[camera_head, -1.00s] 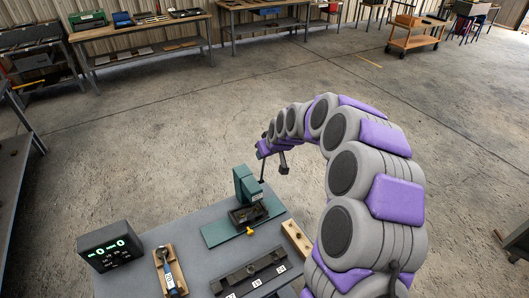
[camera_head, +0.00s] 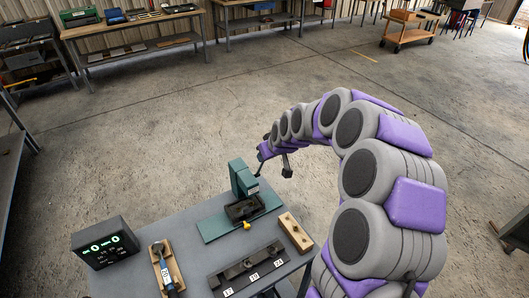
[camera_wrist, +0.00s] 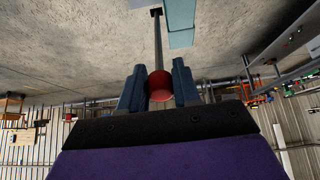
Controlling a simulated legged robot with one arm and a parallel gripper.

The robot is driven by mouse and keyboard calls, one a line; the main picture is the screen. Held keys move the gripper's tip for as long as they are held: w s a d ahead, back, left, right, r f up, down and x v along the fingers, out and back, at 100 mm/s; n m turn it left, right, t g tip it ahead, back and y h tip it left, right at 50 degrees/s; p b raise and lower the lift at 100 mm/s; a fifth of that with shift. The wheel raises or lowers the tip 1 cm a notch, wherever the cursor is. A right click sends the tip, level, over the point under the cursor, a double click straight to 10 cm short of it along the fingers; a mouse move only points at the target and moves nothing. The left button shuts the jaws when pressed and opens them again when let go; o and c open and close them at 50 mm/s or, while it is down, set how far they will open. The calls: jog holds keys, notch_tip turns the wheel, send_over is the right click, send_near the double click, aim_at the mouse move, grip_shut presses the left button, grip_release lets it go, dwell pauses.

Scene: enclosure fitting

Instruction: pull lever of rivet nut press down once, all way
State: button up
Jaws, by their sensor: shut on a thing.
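The rivet nut press (camera_head: 242,180) is a green machine on a green base plate on the grey table. Its lever (camera_head: 259,169) is a thin rod rising from the press head towards my gripper (camera_head: 262,158). In the wrist view, my gripper (camera_wrist: 160,85) is shut on the lever's red ball knob (camera_wrist: 160,86), with one dark finger on each side. The lever rod (camera_wrist: 158,42) runs from the knob to the teal press body (camera_wrist: 180,16). The knob is hidden by my arm in the head view.
A black box with a green display (camera_head: 105,242) stands at the table's left. A wooden holder with a tool (camera_head: 166,268), a dark numbered rack (camera_head: 246,268) and a wooden block (camera_head: 295,232) lie around the press. Workbenches line the back wall.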

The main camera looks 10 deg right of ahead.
jog(key=shift+s+d+f, duration=0.15)
jog(key=shift+s+f, duration=0.1)
jog(key=shift+s, duration=0.2)
jog(key=shift+s+d+f+b, duration=0.2)
jog(key=shift+s+f+b, duration=0.15)
jog(key=shift+s, duration=0.2)
jog(key=shift+s+d+f+b, duration=0.15)
jog(key=shift+s+f+b, duration=0.2)
jog(key=shift+s, duration=0.2)
jog(key=shift+s+d+f+b, duration=0.3)
jog(key=shift+s+f+b, duration=0.35)
jog(key=shift+s+f, duration=0.25)
jog(key=shift+r, duration=0.1)
jog(key=shift+s, duration=0.1)
